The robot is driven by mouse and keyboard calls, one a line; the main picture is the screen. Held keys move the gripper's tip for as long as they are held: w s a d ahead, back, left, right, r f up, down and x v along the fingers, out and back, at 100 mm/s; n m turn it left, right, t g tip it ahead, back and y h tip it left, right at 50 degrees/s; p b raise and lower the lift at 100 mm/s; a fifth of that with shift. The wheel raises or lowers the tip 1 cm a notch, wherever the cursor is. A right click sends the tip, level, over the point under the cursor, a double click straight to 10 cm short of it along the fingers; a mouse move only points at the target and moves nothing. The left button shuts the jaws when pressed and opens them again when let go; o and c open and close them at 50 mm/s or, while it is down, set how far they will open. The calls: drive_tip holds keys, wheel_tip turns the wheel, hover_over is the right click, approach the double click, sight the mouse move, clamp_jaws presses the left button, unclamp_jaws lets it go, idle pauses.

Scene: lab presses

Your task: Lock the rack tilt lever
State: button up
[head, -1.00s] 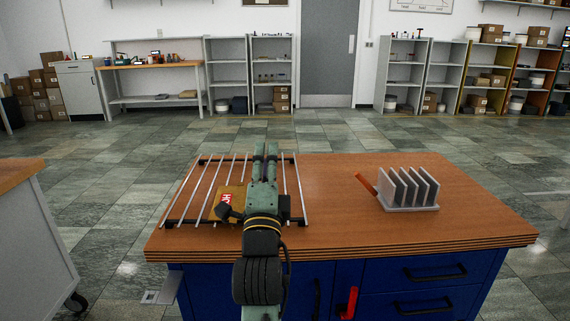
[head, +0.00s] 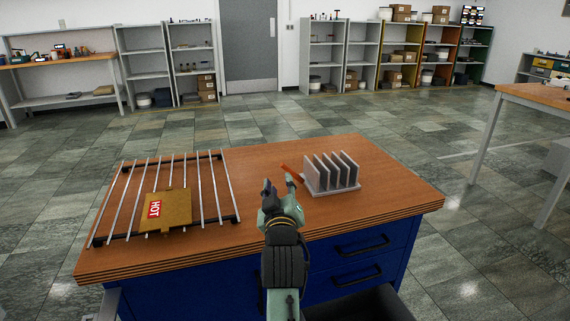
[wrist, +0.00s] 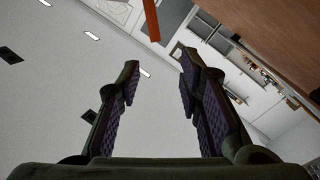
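The grey rack (head: 331,190) with several upright plates stands on the right part of the wooden tabletop. Its orange-red lever (head: 290,171) sticks out from the rack's left side and slants up to the left. The lever also shows at the top of the wrist view (wrist: 152,20), beyond the fingertips and roughly between their lines. My gripper (head: 278,182) is open and empty, just left of the rack and close to the lever. The wrist view shows a clear gap between the fingers (wrist: 160,78). One fingertip partly hides the lever's lower end in the head view.
A barred metal rack (head: 215,187) lies on the tabletop's left, with a tan board marked HOT (head: 178,208) on it. The wooden tabletop (head: 262,155) is clear behind my gripper. Another table (head: 535,95) stands at the right.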

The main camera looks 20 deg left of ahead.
sight(285, 169)
drive_tip(key=shift+w+d+f+n, duration=0.2)
drive_tip(key=shift+d+n, duration=0.15)
drive_tip(key=shift+n, duration=0.1)
drive_tip(key=shift+w+d+f+n, duration=0.15)
drive_tip(key=shift+d+n, duration=0.2)
drive_tip(key=shift+n, duration=0.1)
drive_tip(key=shift+w, duration=0.25)
drive_tip(key=p+x, duration=0.2)
drive_tip(key=x, duration=0.8)
drive_tip(key=shift+w+a+f, duration=0.1)
drive_tip(key=shift+w+f, duration=0.05)
drive_tip(key=shift+f, duration=0.05)
drive_tip(key=shift+c, duration=0.6)
clamp_jaws()
